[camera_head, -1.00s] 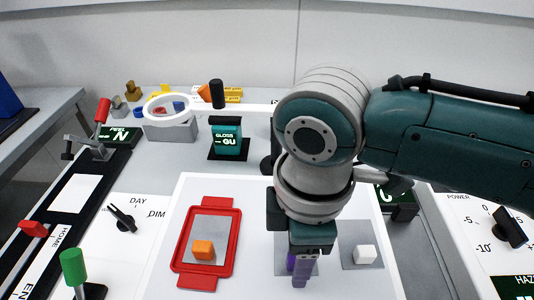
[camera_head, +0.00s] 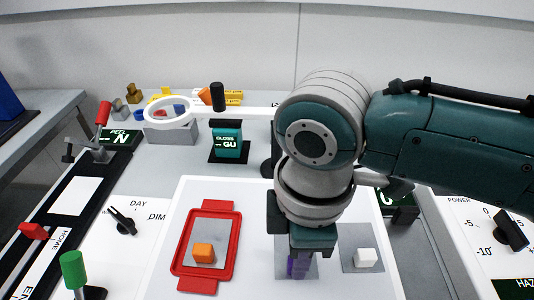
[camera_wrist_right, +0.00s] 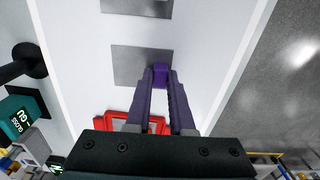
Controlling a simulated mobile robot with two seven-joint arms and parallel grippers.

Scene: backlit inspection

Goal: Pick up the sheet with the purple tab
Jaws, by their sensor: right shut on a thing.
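The sheet with the purple tab is a grey square (camera_wrist_right: 130,64) on the white panel, the middle one of three in the head view. Its purple tab (camera_wrist_right: 162,75) is a small block at the sheet's edge in the wrist view. My right gripper (camera_head: 298,268) points down over this sheet. Its two fingers (camera_wrist_right: 160,80) are shut on the purple tab, one on each side. In the head view the fingers and wrist hide most of the tab and part of the sheet. The sheet appears to lie at the panel's surface; any lift cannot be told. My left gripper is not in view.
A sheet with an orange tab (camera_head: 203,253) lies inside a red frame (camera_head: 178,243) on the left. A sheet with a white tab (camera_head: 365,258) lies close on the right. A ring magnifier (camera_head: 148,112) and gloss meter (camera_head: 227,142) stand behind.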

